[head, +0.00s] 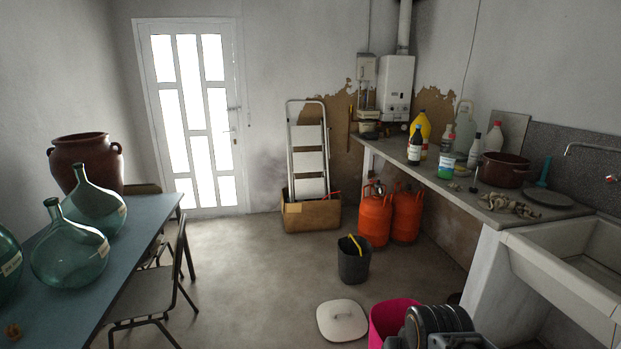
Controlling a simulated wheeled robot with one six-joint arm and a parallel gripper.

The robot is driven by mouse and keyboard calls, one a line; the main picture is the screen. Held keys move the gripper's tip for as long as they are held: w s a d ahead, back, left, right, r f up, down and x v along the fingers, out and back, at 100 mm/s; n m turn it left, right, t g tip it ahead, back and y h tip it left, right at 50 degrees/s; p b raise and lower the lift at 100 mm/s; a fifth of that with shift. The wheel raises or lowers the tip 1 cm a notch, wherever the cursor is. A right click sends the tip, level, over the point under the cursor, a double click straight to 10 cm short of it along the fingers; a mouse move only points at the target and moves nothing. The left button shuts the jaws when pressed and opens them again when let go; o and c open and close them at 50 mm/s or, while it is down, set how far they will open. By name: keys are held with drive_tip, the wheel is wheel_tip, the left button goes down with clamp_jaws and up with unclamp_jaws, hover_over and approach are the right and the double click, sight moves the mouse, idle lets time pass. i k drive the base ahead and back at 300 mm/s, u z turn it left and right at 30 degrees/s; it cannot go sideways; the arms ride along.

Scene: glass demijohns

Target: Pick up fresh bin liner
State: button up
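I cannot make out a bin liner for certain in the head view. A bright pink bin (391,318) stands open on the floor at the bottom, partly hidden behind my dark arm. Parts of my arm show at the bottom right, but my gripper's fingers do not show.
A blue table (108,275) with green glass demijohns (70,257) and a chair (145,290) stand at left. A cluttered counter (455,190) and stone sink (570,265) line the right. Orange gas bottles (375,220) stand beneath the counter.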

sight(354, 252)
drive_tip(key=z, duration=0.05)
drive_tip(key=k, duration=0.85)
drive_tip(key=u, duration=0.7)
drive_tip(key=i, duration=2.2)
drive_tip(key=u, duration=0.1)
drive_tip(key=i, duration=2.3)
drive_tip(key=z, duration=1.2)
drive_tip(key=i, duration=1.85)
drive_tip(key=z, duration=1.25)
drive_tip(key=i, duration=0.3)
drive_tip(key=z, duration=0.1)
